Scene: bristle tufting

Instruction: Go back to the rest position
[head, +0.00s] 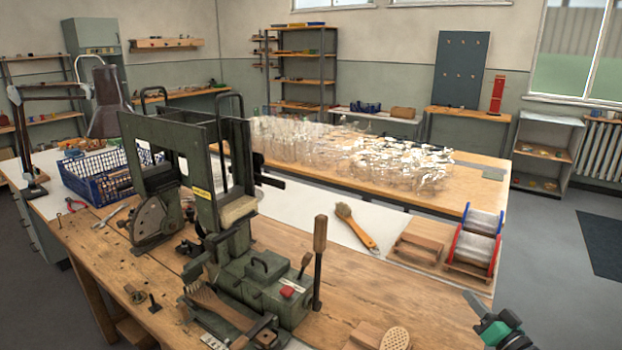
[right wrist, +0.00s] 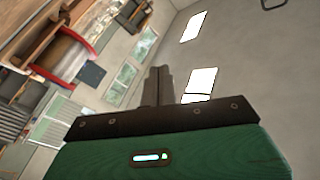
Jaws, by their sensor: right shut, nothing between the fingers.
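In the right wrist view the closed fingers (right wrist: 158,86) point up past the green gripper body (right wrist: 175,155), against the wall and windows. My left gripper is not in the head view. The tufting machine (head: 225,225), dark green with a tall lever, stands on the wooden workbench (head: 345,295). A brush (head: 356,227) with a wooden handle lies on the white sheet behind it.
Two wire spools (head: 474,240) in red and blue holders stand at the bench's right end, near my right gripper; one spool (right wrist: 62,54) shows in the right wrist view. A blue crate (head: 95,178) stands at the left. Floor (head: 560,270) is clear on the right.

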